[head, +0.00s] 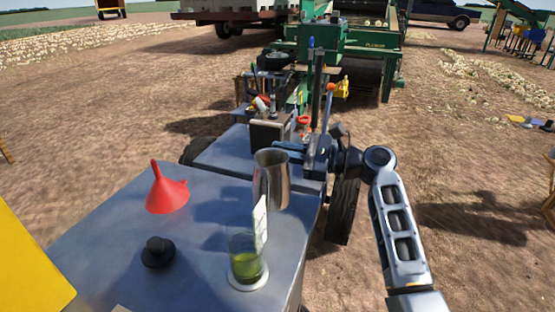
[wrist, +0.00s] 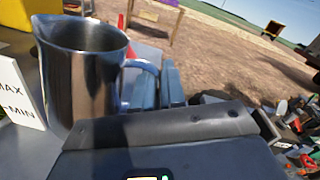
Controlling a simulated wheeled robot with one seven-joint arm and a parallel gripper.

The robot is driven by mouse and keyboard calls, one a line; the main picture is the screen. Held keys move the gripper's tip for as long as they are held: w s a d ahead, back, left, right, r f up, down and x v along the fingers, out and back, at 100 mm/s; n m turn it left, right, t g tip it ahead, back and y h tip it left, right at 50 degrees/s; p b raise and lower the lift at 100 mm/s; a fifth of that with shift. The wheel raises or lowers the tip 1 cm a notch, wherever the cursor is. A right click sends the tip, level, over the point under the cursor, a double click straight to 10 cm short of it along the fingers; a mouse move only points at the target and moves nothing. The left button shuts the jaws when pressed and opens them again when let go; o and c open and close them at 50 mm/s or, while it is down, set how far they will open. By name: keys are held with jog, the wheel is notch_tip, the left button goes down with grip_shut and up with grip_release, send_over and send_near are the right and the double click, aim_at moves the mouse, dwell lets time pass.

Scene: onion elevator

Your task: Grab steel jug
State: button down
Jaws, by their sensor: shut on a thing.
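The steel jug (head: 272,182) is at the right part of the grey metal tabletop, behind a clear beaker. In the wrist view the jug (wrist: 80,75) shows at upper left, upright, with its open rim and spout visible. Its handle (wrist: 144,68) points toward my gripper. My gripper (head: 292,151) is at the jug's upper right side, and its fingers (wrist: 158,86) are shut on the handle. I cannot tell whether the jug's base touches the tabletop, as its lower part is partly hidden.
A clear beaker of green liquid (head: 246,265) stands close in front, beside a white MAX/MIN card (head: 260,220). A red funnel (head: 167,192) and black knob-like piece (head: 158,252) are to the left. A metal container (head: 270,132) and green machinery (head: 345,45) stand behind.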

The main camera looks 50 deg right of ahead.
jog(key=s+d+r, duration=0.6)
jog(key=s, duration=0.2)
jog(key=shift+d+r, duration=0.15)
dwell(0.5)
jog(key=shift+s, duration=0.1)
dwell(0.5)
